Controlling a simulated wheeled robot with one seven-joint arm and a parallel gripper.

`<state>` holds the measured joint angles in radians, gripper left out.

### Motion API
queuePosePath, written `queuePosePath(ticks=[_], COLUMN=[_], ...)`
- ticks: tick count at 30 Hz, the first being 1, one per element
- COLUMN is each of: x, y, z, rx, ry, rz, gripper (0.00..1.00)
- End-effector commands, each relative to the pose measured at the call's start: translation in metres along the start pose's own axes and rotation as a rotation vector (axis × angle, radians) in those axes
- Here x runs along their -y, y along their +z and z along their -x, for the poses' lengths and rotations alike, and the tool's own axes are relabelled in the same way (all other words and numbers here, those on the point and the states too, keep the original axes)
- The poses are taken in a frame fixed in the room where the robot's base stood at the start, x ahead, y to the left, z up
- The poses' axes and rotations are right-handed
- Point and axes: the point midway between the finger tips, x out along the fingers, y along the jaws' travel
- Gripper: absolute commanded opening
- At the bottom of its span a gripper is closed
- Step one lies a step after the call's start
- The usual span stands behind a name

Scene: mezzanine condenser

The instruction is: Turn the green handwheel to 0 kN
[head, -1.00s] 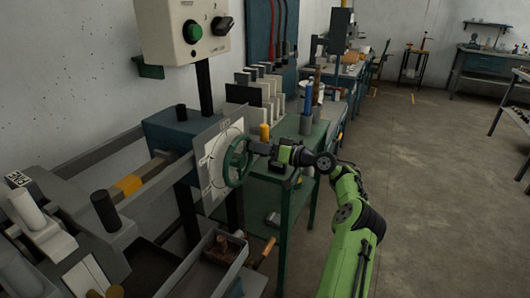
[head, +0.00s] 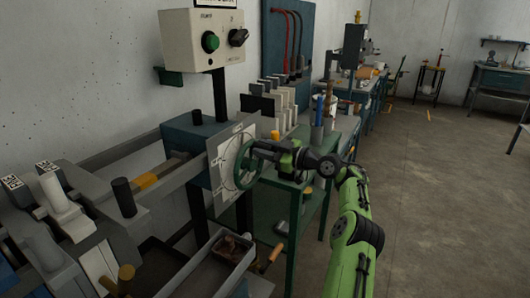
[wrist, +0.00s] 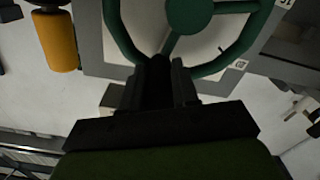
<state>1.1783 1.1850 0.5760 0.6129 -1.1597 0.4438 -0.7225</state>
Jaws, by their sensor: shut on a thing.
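The green handwheel (head: 249,165) stands upright in front of a white dial plate (head: 226,160) on the blue machine housing. In the wrist view the handwheel's hub (wrist: 188,14) and rim are large at the top, with part of the dial behind. My gripper (head: 262,150) is at the rim on the side facing the arm. In the wrist view my gripper (wrist: 160,75) is shut on the rim at the end of a spoke. The dial's figures are too small or cut off to read. A small dark mark shows on the dial near the rim.
A control box (head: 203,37) with a green button and a black knob stands above the housing. A grey tray (head: 232,250) lies below the wheel. A green table (head: 310,185) with upright plates is behind. Open floor (head: 440,200) lies to the right.

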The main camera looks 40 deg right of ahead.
Motion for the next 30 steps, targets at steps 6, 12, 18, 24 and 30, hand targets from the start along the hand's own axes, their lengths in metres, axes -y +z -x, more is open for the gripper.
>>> queuePosePath(ticks=[6, 12, 18, 24, 30], x=[0.0018, 0.002, 0.0024, 0.0027, 0.0016], y=[0.0014, 0.0017, 0.0022, 0.0026, 0.0015], z=[-0.0003, -0.0004, -0.0004, -0.0005, -0.0003], rx=[0.003, 0.003, 0.004, 0.004, 0.003], ry=[-0.007, -0.007, -0.008, -0.009, -0.006], rz=[0.07, 0.097, 0.099, 0.098, 0.1], gripper=[0.0, 0.0, 0.0, 0.33, 0.55])
